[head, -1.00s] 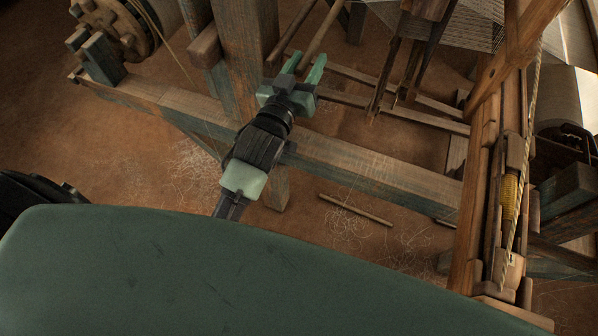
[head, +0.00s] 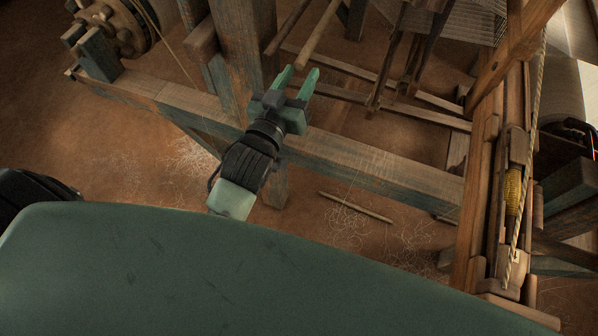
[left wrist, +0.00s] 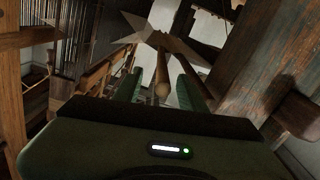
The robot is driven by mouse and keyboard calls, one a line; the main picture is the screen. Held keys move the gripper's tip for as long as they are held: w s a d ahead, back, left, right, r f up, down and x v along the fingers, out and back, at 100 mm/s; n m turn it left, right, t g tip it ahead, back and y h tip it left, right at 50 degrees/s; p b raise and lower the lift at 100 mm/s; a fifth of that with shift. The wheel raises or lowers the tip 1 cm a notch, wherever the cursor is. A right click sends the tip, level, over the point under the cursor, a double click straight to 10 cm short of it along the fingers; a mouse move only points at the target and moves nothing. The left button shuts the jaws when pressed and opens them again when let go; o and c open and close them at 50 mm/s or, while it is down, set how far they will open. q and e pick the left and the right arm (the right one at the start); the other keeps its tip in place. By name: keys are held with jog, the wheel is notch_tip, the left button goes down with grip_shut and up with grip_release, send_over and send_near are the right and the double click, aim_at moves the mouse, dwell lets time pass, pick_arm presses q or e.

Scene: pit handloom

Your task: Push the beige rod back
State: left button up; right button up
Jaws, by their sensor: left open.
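The beige rod (head: 320,32) runs up and away from me at the top of the head view. Its near end lies just ahead of my left gripper's fingertips. In the left wrist view, the rounded end of the beige rod (left wrist: 162,88) shows nearly end-on, in line with the gap between the fingers. My left gripper (head: 299,75) is open, with two green fingers pointing at the rod's end and no hold on it. The left gripper's fingers (left wrist: 161,92) also show apart in the wrist view. My right gripper is not in view.
A darker rod (head: 288,27) runs beside the beige one on its left. A thick wooden post (head: 243,60) stands left of the gripper. A long frame beam (head: 385,170) crosses below. A loose stick (head: 355,207) lies on the earthen floor.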

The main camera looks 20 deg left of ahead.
aim_at(311, 46)
pick_arm(q)
jog(key=s+d+f+m+g+b, duration=0.1)
jog(key=s+f+g, duration=0.1)
jog(key=f, duration=1.2)
jog(key=s+d+f+m+g, duration=0.1)
jog(key=s+f+g, duration=0.2)
jog(key=f, duration=1.2)
jog(key=shift+s+d+f+m+g+b, duration=0.2)
jog(key=shift+s+f+m+g+b, duration=0.1)
jog(key=shift+b, duration=0.1)
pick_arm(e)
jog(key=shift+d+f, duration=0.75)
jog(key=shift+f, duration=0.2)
